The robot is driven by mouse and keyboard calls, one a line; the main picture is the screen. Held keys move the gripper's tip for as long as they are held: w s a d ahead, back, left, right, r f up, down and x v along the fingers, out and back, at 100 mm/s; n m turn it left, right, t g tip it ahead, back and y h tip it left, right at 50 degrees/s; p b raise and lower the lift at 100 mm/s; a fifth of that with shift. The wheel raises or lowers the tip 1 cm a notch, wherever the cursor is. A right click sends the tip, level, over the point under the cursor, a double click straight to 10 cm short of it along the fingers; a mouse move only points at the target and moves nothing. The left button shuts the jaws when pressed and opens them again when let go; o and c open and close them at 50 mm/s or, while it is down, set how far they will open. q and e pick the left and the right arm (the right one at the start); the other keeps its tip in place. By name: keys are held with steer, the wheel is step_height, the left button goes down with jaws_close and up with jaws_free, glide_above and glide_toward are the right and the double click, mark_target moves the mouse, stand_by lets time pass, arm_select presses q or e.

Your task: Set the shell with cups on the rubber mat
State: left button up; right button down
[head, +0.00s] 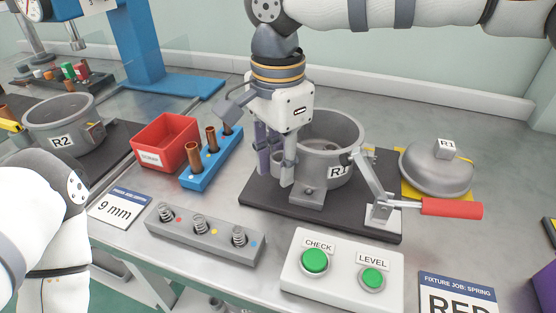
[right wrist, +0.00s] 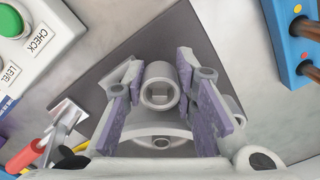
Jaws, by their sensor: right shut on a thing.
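The grey shell labelled R1 (head: 314,174) stands upright, open at the top, over the dark mat (head: 262,201). A foot bracket at its front appears to rest on the mat. A small cup (right wrist: 160,84) on the shell's side lies between the fingers of my right gripper (head: 274,168). That gripper points down at the shell's left side and is shut on this cup; the fingers hide part of it. The shell's rim also shows below the cup in the right wrist view. My left arm enters at the left; its gripper is out of view.
A red-handled toggle clamp (head: 385,207) stands at the mat's right edge. A domed lid (head: 432,172) lies beyond it. A spring block (head: 205,232), button box (head: 340,262), blue rod rack (head: 211,160) and red bin (head: 166,141) surround the mat. Shell R2 (head: 60,122) stands far left.

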steer(key=shift+r+p, duration=0.55)
steer(key=shift+r, duration=1.2)
arm_select(q)
steer(key=shift+w+r+t, duration=0.5)
steer(key=shift+w+r, duration=0.55)
steer(key=shift+w, duration=0.05)
arm_select(e)
steer(key=shift+r, duration=1.05)
